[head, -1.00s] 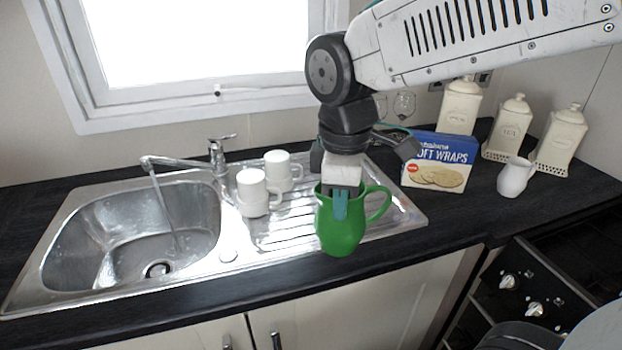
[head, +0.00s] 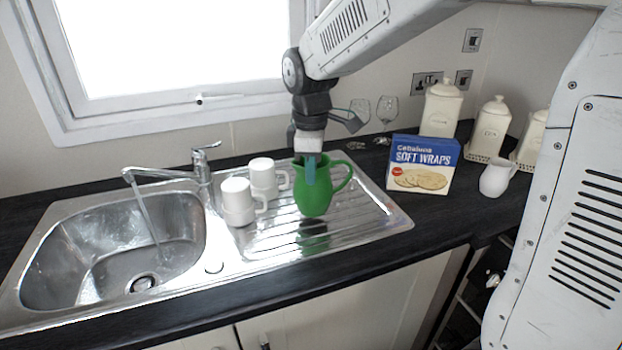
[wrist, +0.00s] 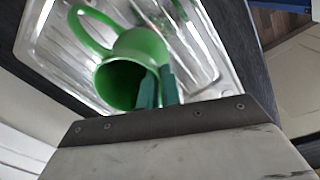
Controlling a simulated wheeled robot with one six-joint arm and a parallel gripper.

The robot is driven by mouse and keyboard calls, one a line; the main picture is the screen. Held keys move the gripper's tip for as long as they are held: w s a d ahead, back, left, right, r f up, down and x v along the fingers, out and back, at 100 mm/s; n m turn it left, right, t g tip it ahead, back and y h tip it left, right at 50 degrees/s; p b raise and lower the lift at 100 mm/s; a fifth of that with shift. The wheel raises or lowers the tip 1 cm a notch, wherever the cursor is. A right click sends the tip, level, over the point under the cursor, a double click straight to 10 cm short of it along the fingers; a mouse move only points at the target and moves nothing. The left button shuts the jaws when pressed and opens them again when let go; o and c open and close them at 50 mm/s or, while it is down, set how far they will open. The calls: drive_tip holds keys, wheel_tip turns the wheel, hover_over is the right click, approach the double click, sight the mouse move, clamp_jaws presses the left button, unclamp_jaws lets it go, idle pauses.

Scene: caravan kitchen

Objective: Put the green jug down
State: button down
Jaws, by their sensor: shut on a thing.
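The green jug (head: 317,199) is upright over the ribbed steel draining board (head: 366,217) in the head view, its handle to the right. A green reflection shows on the metal just below it; I cannot tell whether its base touches. My gripper (head: 310,172) points down and is shut on the jug's near wall at the rim. In the wrist view the green jug (wrist: 140,52) shows its open mouth and handle, with my gripper's teal fingers (wrist: 158,88) at the rim.
Two white mugs (head: 238,197) stand left of the jug on the draining board, close by. The sink bowl (head: 110,255) with tap (head: 205,165) lies further left. A soft wraps box (head: 424,166), white jug (head: 495,178), canisters (head: 441,108) and glasses (head: 387,108) stand right and behind.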

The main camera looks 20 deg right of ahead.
drive_tip(key=shift+f, duration=1.1)
drive_tip(key=shift+f, duration=0.15)
drive_tip(key=c, duration=1.6)
unclamp_jaws()
wheel_tip(320, 180, up, 12)
drive_tip(key=s+d+f+m, duration=0.1)
drive_tip(key=s+m, duration=0.3)
drive_tip(key=s, duration=0.5)
drive_tip(key=s+d+f+m, duration=0.2)
drive_tip(key=s+f+m, duration=0.1)
drive_tip(key=s, duration=0.6)
drive_tip(key=s+d+f+m, duration=0.2)
drive_tip(key=s+m, duration=0.3)
drive_tip(key=s, duration=0.4)
drive_tip(key=shift+d+f+m+t, duration=0.2)
drive_tip(key=shift+d+m+t, duration=0.05)
drive_tip(key=shift+m+t, duration=0.15)
